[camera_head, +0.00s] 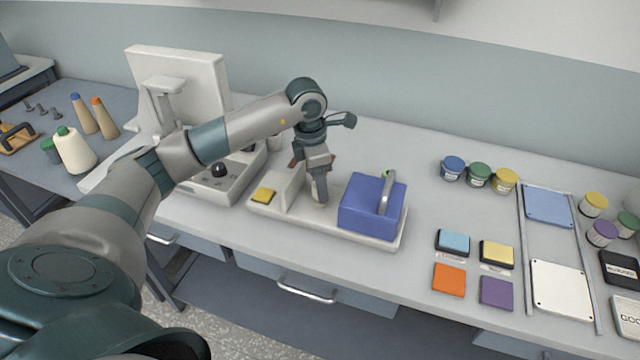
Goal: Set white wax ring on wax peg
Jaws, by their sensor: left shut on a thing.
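My left gripper (319,197) points down over the middle of a long white base (370,238), between an upright white block (289,190) and a blue box (362,212). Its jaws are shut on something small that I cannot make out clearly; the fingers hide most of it. I cannot pick out the white wax ring or the wax peg for sure. The blue box has a grey upright lever (385,193) with a green tip. A yellow pad (263,195) lies at the base's left end. My right gripper is not in view.
A white machine with an upright panel (180,80) and a black knob (220,170) stands left of the base. Coloured pads (449,280), lidded jars (479,175) and plates (560,290) lie right. The bench's back middle is clear.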

